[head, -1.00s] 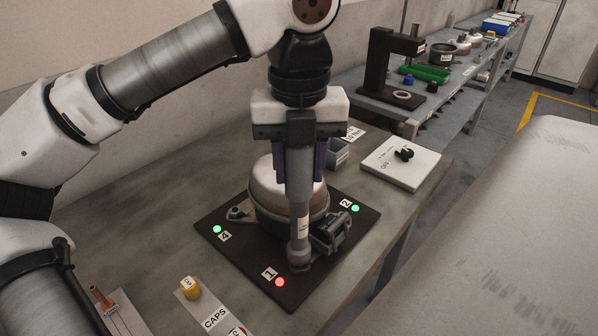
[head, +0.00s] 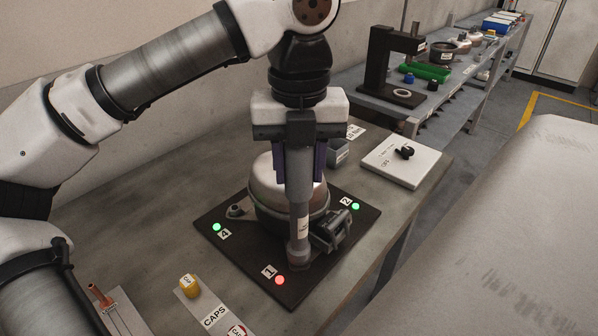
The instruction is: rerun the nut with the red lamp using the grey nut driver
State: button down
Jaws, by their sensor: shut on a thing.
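The grey nut driver (head: 301,195) is upright in my gripper (head: 303,160), which is shut on it. The driver's lower end stands at the corner marked 1 of the dark pallet (head: 232,258), beside the red lamp (head: 280,280). The nut there is hidden under the driver's tip, and I cannot tell whether the tip is seated on it. The lamps by 2 (head: 355,206) and 4 (head: 217,227) are green. The compressor (head: 268,185) sits on the pallet, partly hidden behind the driver and gripper. The corner behind the compressor is hidden.
A CAPS strip (head: 214,317) with a yellow cap (head: 189,286) lies at the front left. An OFF-marked white board with a black knob (head: 404,152) and a grey bin (head: 338,152) are to the right. A black press (head: 384,65) stands on the back bench.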

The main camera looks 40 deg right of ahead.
jog(key=shift+f+b, duration=0.3)
jog(key=shift+f, duration=0.15)
dwell(2.0)
jog(key=shift+r+p, duration=2)
jog(key=shift+r, duration=0.6)
